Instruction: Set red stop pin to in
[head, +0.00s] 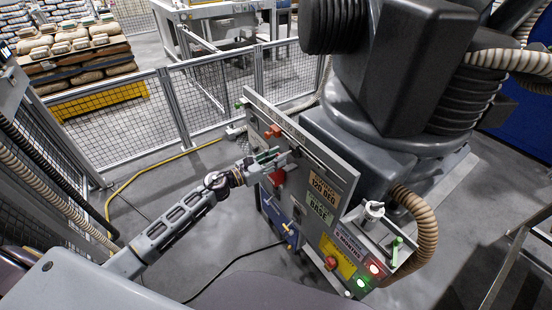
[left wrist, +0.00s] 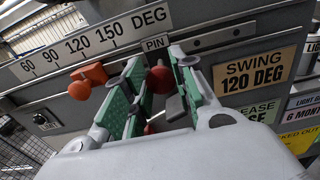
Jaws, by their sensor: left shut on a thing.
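The red stop pin (left wrist: 160,78) is on the grey panel under the "PIN" label, between the green-padded fingers of my left gripper (left wrist: 157,72) in the left wrist view. The fingers are shut on it and hide part of it. In the head view my left gripper (head: 270,158) reaches the panel from the left, with a red part (head: 277,177) just below it. How deep the pin sits cannot be told. My right gripper is not in view.
An orange pointer (left wrist: 88,80) sits left of the gripper, under a degree scale (left wrist: 95,40). A "SWING 120 DEG" label (left wrist: 254,75) is to the right. Lower on the cabinet are a red knob (head: 330,263) and lit lamps (head: 375,267). A mesh fence (head: 125,130) stands behind.

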